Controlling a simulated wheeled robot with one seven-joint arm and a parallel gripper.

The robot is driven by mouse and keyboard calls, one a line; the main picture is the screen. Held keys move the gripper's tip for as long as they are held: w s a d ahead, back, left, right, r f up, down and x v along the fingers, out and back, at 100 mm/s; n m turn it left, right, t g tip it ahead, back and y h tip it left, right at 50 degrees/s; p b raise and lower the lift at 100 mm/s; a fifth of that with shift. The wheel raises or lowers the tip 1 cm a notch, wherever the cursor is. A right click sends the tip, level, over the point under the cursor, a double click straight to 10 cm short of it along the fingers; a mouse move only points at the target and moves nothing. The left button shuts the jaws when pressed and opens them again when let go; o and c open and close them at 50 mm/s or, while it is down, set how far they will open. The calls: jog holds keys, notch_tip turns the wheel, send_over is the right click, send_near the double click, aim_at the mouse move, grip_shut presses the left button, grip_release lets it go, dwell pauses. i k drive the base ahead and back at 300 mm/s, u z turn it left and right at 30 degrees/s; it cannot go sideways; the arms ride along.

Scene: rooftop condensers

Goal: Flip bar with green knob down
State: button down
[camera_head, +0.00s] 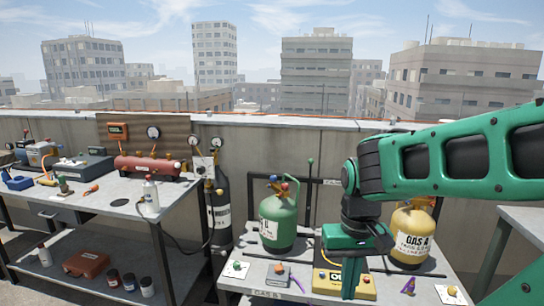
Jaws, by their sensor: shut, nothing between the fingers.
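The bar with the green knob (310,163) stands upright behind the right-hand workbench, its thin dark shaft topped by the small green knob. Its lower end is near a dark frame and partly hidden by clutter, so its pivot is unclear. My gripper (349,290) is green and points down over the front of the bench, to the right of the bar and nearer to me. It is shut and empty, beside a yellow box (326,281), and apart from the bar.
A green gas cylinder (278,222) stands left of the bar, and a yellow cylinder (411,236) stands to the right behind my arm. A grey switch box (277,275) and a purple-handled tool (408,286) lie on the bench. A parapet wall runs behind.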

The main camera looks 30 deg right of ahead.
aim_at(311, 161)
jog(key=u, duration=0.1)
jog(key=i, duration=0.85)
jog(key=z, duration=0.55)
jog(key=i, duration=0.7)
jog(key=z, duration=0.5)
